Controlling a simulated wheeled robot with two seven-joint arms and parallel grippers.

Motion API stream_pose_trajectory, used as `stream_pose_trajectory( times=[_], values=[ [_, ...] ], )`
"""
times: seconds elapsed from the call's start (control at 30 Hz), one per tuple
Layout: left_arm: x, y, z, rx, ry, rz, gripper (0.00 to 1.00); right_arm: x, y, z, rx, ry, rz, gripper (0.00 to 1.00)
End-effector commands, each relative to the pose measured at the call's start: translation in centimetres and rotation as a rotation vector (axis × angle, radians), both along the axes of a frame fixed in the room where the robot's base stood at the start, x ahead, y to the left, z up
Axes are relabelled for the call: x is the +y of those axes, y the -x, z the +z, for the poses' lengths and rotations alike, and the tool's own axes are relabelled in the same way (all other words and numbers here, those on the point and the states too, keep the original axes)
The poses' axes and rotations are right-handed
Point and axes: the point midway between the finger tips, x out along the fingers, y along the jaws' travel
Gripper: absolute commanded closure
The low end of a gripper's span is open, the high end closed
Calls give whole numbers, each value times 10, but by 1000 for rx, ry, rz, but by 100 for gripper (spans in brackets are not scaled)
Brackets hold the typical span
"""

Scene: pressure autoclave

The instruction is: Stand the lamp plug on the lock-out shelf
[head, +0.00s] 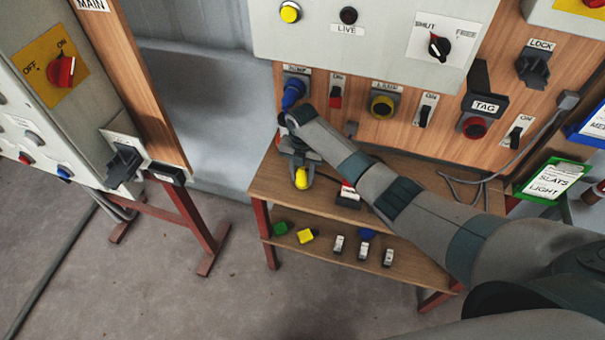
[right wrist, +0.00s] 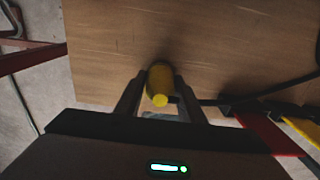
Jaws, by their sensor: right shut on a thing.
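The yellow lamp plug (head: 301,180) is held in my right gripper (head: 299,163), near the left end of the wooden bench's upper board (head: 268,185). In the right wrist view the plug (right wrist: 160,82) sits between the two fingers (right wrist: 160,100), with bare wood behind it. I cannot tell whether the plug touches the board. The lower shelf (head: 316,262) of the bench lies beneath. No lock-out label is readable on either board. The LAMP socket (head: 382,106) on the panel has a yellow ring and no plug in it. My left gripper is not in view.
A blue plug (head: 292,94) is in the socket at the panel's left, close to my wrist. Green (head: 280,228) and yellow (head: 306,236) pieces and several small labelled blocks stand on the lower shelf. A red-and-white tagged item (head: 349,194) lies on the upper board.

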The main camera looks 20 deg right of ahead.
Motion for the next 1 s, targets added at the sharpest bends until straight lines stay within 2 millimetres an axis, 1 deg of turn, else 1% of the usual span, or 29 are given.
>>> stream_pose_trajectory(
  times=[0.07,0.1,0.17,0.2,0.47,0.57,0.67,0.87,1.0],
  values=[
    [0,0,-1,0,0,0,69,0,0,-1,0,0,0,100],
    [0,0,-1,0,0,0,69,0,0,-2,0,0,0,62],
    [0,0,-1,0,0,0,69,0,0,-1,0,0,0,48],
    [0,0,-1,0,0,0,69,0,0,-2,0,0,0,46],
    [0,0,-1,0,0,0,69,0,0,-1,0,0,0,46],
    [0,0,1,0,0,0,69,0,0,1,0,0,0,46],
    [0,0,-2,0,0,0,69,0,-1,5,-3,-1,1,46],
    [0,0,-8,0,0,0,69,0,-1,24,-4,-1,1,46],
    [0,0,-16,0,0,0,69,0,-1,47,-5,0,2,46]
  ],
)
